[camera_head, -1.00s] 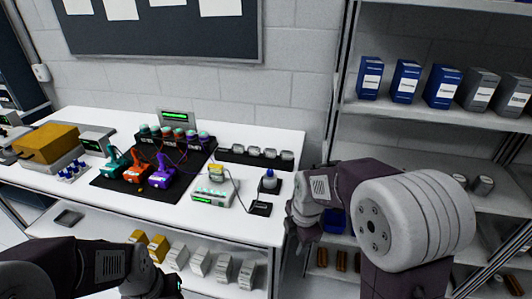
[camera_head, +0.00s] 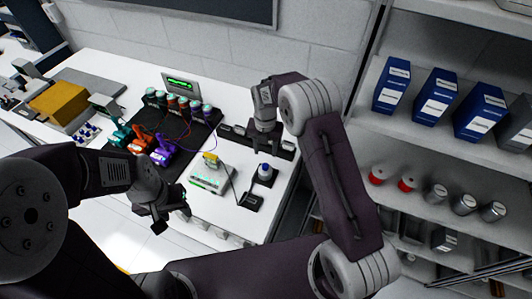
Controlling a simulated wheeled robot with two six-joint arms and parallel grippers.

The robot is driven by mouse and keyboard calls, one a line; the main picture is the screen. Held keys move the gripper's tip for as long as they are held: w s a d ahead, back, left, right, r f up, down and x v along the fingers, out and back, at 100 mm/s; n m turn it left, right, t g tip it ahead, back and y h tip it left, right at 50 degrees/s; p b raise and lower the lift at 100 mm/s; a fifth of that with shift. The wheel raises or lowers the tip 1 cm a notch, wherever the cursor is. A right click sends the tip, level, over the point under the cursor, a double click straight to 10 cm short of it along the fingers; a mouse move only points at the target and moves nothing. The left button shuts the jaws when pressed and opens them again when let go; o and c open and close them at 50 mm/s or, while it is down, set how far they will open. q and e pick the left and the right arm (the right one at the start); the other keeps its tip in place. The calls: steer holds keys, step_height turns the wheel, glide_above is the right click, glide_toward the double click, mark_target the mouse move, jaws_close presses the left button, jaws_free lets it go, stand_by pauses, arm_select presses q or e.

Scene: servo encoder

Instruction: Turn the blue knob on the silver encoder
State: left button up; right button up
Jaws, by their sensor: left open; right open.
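The silver encoder (camera_head: 265,176) stands upright on a dark base near the right end of the white table. Its blue knob (camera_head: 265,167) is on top and is small in this view. My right gripper (camera_head: 266,149) points down just behind and above the knob in the picture. It is open and appears apart from the knob. My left gripper (camera_head: 173,219) is open and empty over the table's front edge, left of the encoder.
A white device with green lights (camera_head: 211,179) and a dark pad (camera_head: 250,201) lie left of the encoder. Orange (camera_head: 140,142) and purple (camera_head: 163,156) tools sit on a black mat. Shelves with blue binders (camera_head: 435,95) stand to the right.

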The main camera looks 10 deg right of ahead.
mark_target(265, 165)
step_height(265, 165, down, 8)
steer(key=p, duration=0.3)
steer(key=shift+f, duration=0.1)
steer(key=shift+a+f, duration=0.1)
steer(key=shift+f, duration=0.2)
steer(key=shift+c, duration=0.7)
jaws_close()
